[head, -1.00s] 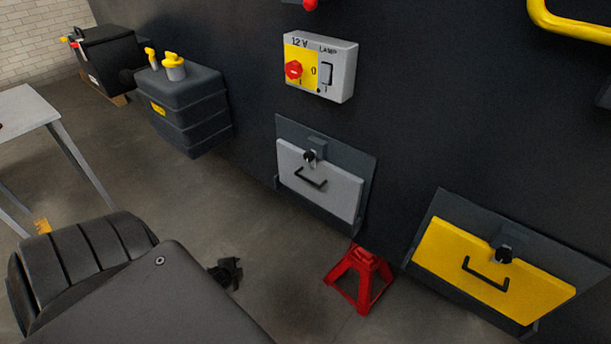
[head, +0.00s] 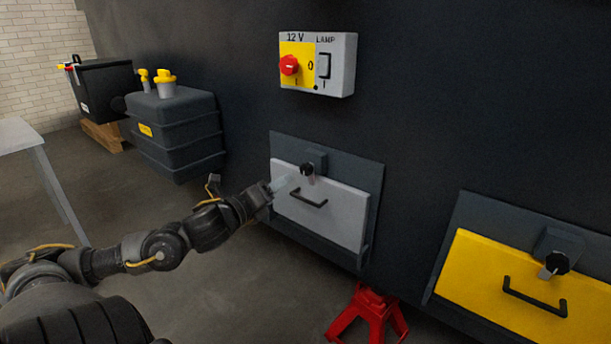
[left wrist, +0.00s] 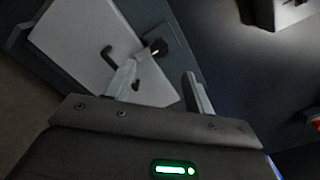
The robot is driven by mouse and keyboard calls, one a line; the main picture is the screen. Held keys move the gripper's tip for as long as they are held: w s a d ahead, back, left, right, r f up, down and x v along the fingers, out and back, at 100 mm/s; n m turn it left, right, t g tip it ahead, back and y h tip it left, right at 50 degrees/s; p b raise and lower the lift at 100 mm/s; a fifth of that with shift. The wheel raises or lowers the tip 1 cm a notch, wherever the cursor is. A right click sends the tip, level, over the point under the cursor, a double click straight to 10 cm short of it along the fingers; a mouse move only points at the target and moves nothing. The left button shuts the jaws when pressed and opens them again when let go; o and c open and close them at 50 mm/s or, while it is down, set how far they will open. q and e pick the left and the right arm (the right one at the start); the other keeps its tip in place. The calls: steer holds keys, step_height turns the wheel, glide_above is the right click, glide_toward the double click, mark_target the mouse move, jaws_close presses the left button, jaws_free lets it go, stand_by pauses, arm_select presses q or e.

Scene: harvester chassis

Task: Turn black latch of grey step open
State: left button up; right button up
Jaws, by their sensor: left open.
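The grey step (head: 325,213) is a light grey panel with a black handle, folded up against a dark frame on the dark chassis wall. Its black latch (head: 306,169) is a small knob at the panel's top edge. In the left wrist view the latch (left wrist: 158,47) and the grey step (left wrist: 85,42) show too. My left gripper (head: 290,182) is just left of the latch in the head view. In the left wrist view its fingers (left wrist: 162,88) are apart with nothing between them, and the latch lies just beyond them. My right gripper is not in view.
A yellow step (head: 490,275) with its own black latch (head: 556,263) is at the right. A switch box (head: 318,64) is above the grey step. A red jack stand (head: 370,312) stands below. A dark tank (head: 175,130) is at the left.

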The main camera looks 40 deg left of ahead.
mark_target(304, 170)
arm_select(q)
steer(key=shift+w+a, duration=0.15)
steer(key=shift+w, duration=5.05)
steer(key=c, duration=1)
